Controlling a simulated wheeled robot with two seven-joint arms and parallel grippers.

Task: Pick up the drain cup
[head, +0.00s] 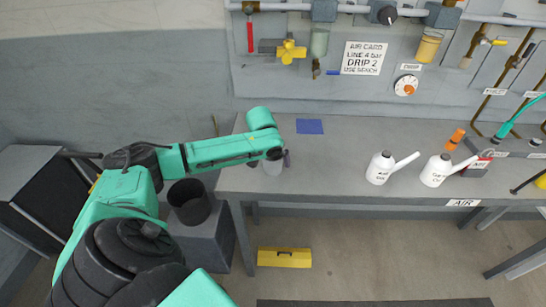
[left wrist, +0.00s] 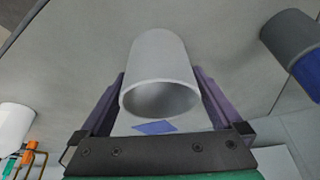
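The drain cup (head: 272,168) is a small light-grey cup at the left end of the grey bench, partly hidden behind my left gripper (head: 284,158). In the left wrist view the cup (left wrist: 160,70) sits between the two purple fingers of my left gripper (left wrist: 160,82), its round open end facing the camera. The fingers lie very close along both sides of the cup. I cannot tell whether they touch it or whether the cup is clear of the bench. My right gripper is not in view.
A blue square (head: 310,126) lies behind the cup on the bench (head: 330,165). Two white spouted bottles (head: 381,168) (head: 436,170) stand to the right. A black bin (head: 189,202) stands left of the bench, and a yellow box (head: 284,257) lies on the floor. The wall panel carries pipes and valves.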

